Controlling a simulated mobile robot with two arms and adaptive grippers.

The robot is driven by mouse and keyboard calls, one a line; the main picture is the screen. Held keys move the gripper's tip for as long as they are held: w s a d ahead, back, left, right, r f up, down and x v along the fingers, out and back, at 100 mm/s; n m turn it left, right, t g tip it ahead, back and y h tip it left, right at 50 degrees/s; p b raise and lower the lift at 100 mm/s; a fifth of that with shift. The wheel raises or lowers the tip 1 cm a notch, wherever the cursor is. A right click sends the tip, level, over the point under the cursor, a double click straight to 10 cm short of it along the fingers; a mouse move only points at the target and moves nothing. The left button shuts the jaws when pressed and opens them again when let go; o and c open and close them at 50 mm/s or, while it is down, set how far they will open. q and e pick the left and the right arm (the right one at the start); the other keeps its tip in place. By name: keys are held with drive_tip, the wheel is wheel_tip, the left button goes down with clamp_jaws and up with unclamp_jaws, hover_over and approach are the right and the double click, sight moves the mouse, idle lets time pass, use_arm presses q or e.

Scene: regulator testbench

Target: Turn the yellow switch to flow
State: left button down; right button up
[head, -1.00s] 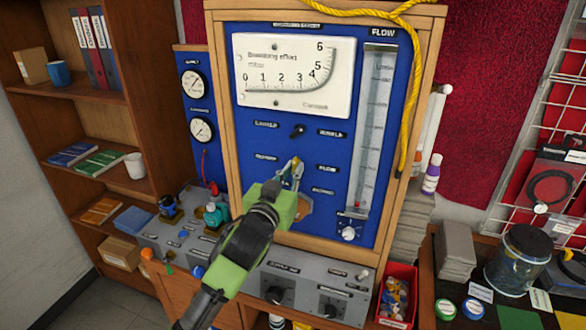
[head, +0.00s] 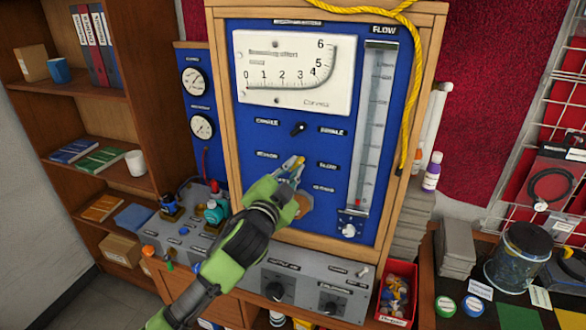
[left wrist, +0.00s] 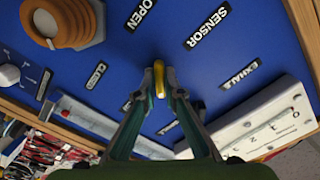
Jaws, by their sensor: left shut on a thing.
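The yellow switch (head: 299,161) is on the blue panel (head: 348,135), below a black switch (head: 297,129). My left gripper (head: 291,168) is shut on it, with the fingers leaning up to the right in the head view. In the left wrist view the yellow switch (left wrist: 160,80) stands between the two fingertips (left wrist: 160,94). Labels surround it; "SENSOR" (left wrist: 208,27) and "OPEN" (left wrist: 141,15) are readable there. The fingers hide part of the switch, so I cannot tell exactly which label it points to. My right gripper is not in view.
A wooden knob (left wrist: 62,20) sits close to the switch, partly behind my gripper in the head view. The flow tube (head: 373,130) stands to the right, with a yellow rope (head: 408,100) beside it. A grey console (head: 310,290) with knobs juts out below.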

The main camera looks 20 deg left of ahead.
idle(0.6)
use_arm(q)
drive_tip(key=c, duration=2.1)
unclamp_jaws()
drive_tip(key=shift+c, duration=0.2)
drive_tip(key=s, duration=1.2)
drive_tip(key=shift+a, duration=0.2)
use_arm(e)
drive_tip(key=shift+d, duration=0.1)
